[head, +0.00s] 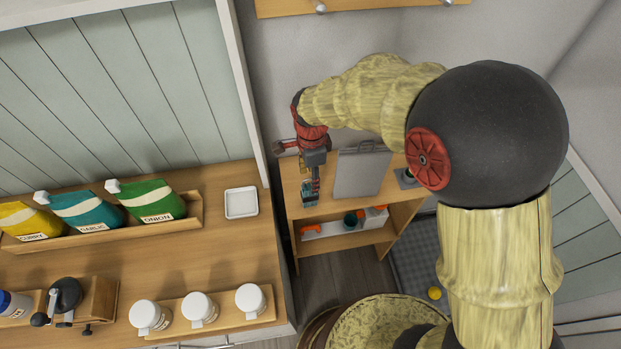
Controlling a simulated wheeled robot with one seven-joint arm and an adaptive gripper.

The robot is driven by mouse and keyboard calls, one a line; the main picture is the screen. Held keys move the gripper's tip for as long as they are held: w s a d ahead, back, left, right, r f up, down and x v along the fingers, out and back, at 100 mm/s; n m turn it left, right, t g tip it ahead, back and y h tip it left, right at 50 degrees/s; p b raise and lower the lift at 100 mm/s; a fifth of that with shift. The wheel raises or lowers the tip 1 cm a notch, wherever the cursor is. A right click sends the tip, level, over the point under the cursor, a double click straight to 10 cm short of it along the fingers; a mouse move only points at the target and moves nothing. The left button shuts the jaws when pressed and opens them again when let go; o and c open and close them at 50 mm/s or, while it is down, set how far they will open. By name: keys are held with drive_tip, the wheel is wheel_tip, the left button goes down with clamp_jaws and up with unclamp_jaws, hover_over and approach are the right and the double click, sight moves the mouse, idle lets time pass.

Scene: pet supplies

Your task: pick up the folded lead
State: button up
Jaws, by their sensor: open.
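My gripper (311,188) is open and points down over the left part of the small wooden shelf unit's top (292,180). A small teal thing (308,192) shows right at its fingertips. It may be the folded lead, but it is too small and too covered by the gripper to be sure. I cannot tell whether the fingers touch it or stand around it. No other thing in view clearly looks like a folded lead.
A grey clipboard-like panel (360,173) stands close right of my gripper. A small dark item (406,178) is further right. The lower shelf holds a teal cup (351,219) and orange-ended items. A wooden counter (225,265) with bags, jars and a white dish (241,203) is at left.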

sight(310, 192)
drive_tip(key=f, duration=0.2)
drive_tip(key=shift+w+a+f, duration=0.1)
drive_tip(key=shift+a+f, duration=0.2)
drive_tip(key=shift+f, duration=0.05)
wheel_tip(310, 192, down, 6)
drive_tip(key=shift+d+r+b, duration=0.1)
drive_tip(key=shift+b, duration=0.6)
drive_tip(key=shift+c, duration=1)
clamp_jaws()
